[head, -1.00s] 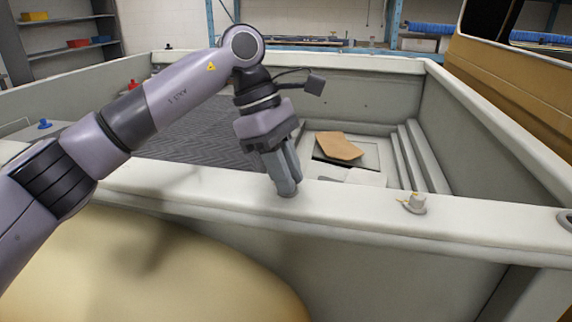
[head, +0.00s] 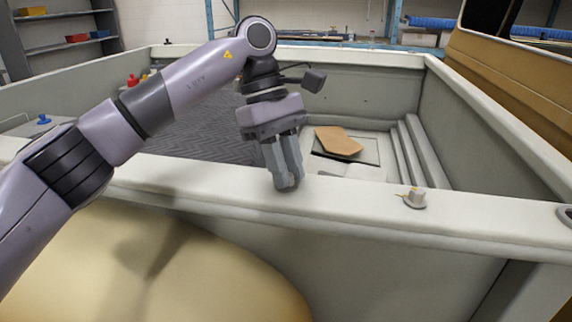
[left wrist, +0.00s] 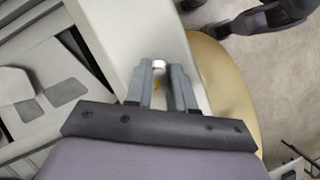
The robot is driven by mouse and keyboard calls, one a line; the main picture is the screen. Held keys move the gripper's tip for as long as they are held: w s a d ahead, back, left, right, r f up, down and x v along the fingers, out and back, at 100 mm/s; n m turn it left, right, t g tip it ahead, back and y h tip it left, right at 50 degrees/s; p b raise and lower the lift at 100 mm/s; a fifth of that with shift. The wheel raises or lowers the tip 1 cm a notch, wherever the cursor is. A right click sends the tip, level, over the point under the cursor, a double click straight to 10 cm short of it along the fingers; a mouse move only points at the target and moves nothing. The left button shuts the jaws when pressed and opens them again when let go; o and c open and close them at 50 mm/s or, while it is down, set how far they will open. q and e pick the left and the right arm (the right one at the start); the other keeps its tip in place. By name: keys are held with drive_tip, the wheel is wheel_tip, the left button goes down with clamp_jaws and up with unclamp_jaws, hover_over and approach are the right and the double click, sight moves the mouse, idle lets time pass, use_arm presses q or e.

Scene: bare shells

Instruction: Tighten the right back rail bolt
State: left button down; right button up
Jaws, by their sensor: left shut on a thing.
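My left gripper (head: 287,184) points down at the pale rail (head: 350,206) of the truck bed, its fingertips at the rail's top. It is shut on a rail bolt, which the fingers hide in the head view. In the left wrist view the round, pale head of this rail bolt (left wrist: 159,65) shows between the fingertips of the left gripper (left wrist: 165,72), with a yellow mark beside it. A second bolt (head: 416,199), grey with a yellow mark, stands upright on the same rail further right, apart from the gripper. My right gripper is not in view.
A brown flat piece (head: 338,142) lies inside the bed behind the rail. A rounded cream surface (head: 170,260) lies in front of the rail at lower left. A brown panel (head: 515,95) rises at the right. The rail top between gripper and second bolt is clear.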

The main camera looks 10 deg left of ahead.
use_arm(q)
drive_tip(key=shift+r, duration=0.1)
drive_tip(key=c, duration=1)
unclamp_jaws()
drive_tip(key=shift+v, duration=3.5)
drive_tip(key=shift+s, duration=0.1)
